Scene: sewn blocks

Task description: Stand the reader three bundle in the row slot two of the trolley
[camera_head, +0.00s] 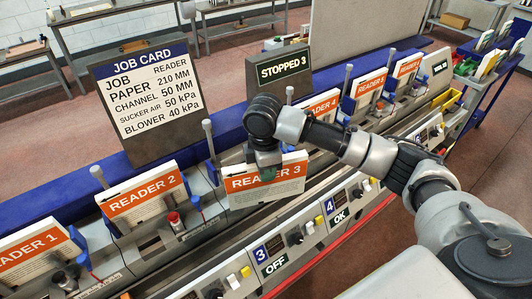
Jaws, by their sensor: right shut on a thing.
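The reader three bundle (268,190), a white printed stack with an orange "READER 3" band, is in the middle of the head view. My right gripper (265,172) comes down over its top edge and is shut on it. The bundle is roughly upright at its place in the machine's row; whether its bottom touches the machine is unclear. The trolley (492,84), with a blue frame, stands at the far right and carries several white bundles and green parts. Its slots are too small to tell apart. My left gripper is not in view.
Reader 2 (145,203) and reader 1 (35,250) stand to the left; reader 4 (320,106) and more stand to the right. A job card board (148,95) and a "STOPPED 3" sign (281,66) rise behind. Red-brown floor (500,150) is clear at right.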

